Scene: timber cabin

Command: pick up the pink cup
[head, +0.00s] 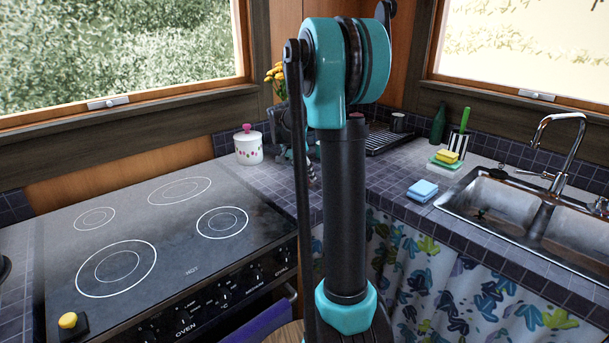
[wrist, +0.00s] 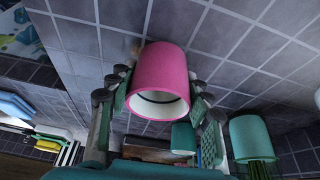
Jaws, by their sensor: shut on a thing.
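The pink cup (wrist: 161,67) is in the middle of the wrist view, its pale open mouth facing the lower edge of the picture. My gripper (wrist: 160,92) has a green-padded finger on each side of the cup and is shut on it. Grey tiles lie behind the cup; I cannot tell whether it touches them. In the head view my arm blocks the middle, and the held cup cannot be made out there.
A teal cup (wrist: 252,137) stands right of my gripper in the wrist view.

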